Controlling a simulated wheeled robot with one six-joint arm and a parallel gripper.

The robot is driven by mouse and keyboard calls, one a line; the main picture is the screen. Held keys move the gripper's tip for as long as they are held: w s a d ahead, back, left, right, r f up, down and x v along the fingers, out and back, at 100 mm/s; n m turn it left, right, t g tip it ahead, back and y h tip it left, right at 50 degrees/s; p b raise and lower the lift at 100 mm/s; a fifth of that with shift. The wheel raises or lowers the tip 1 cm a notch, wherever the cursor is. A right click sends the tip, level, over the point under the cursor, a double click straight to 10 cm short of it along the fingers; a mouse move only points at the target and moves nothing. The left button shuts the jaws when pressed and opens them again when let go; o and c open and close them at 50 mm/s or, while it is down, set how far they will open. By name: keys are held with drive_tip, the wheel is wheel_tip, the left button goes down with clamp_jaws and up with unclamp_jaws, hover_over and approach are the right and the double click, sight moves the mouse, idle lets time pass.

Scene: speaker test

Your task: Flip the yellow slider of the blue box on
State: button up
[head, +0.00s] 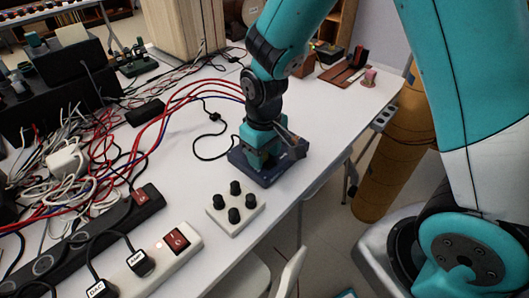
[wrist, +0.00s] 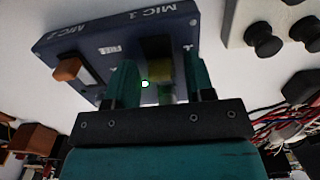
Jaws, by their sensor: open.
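The blue box (head: 270,176) stands on the white table near its right edge, with my gripper (head: 266,150) right over it. In the wrist view the box (wrist: 118,40) fills the upper left, with "MIC 1" and "MIC 2" lettering. A dark yellow slider (wrist: 158,72) shows between the two teal fingers of my gripper (wrist: 160,78). The fingers are open, one on each side of the slider; I cannot tell whether either touches it. An orange slider (wrist: 67,68) sits on the box left of the fingers. In the head view my gripper hides the sliders.
A white box with black knobs (head: 236,208) is near the blue box, at the table's front. Power strips (head: 160,252) and tangled cables (head: 95,150) cover the table's left. Red and blue cables pass behind my arm. A yellow-brown cylinder (head: 390,170) stands beyond the table edge.

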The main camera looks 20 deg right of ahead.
sight(271, 166)
clamp_jaws()
drive_tip(key=shift+s+d+r+p, duration=0.1)
drive_tip(key=shift+s+d+p, duration=0.15)
drive_tip(key=shift+s, duration=0.2)
drive_tip(key=shift+s+d+p, duration=0.1)
drive_tip(key=shift+s+d, duration=0.25)
drive_tip(key=shift+s, duration=0.1)
drive_tip(key=shift+s+a, duration=0.1)
drive_tip(key=shift+a, duration=0.15)
unclamp_jaws()
drive_tip(key=shift+d, duration=0.1)
wheel_tip(271, 166, up, 17)
drive_tip(key=p, duration=0.2)
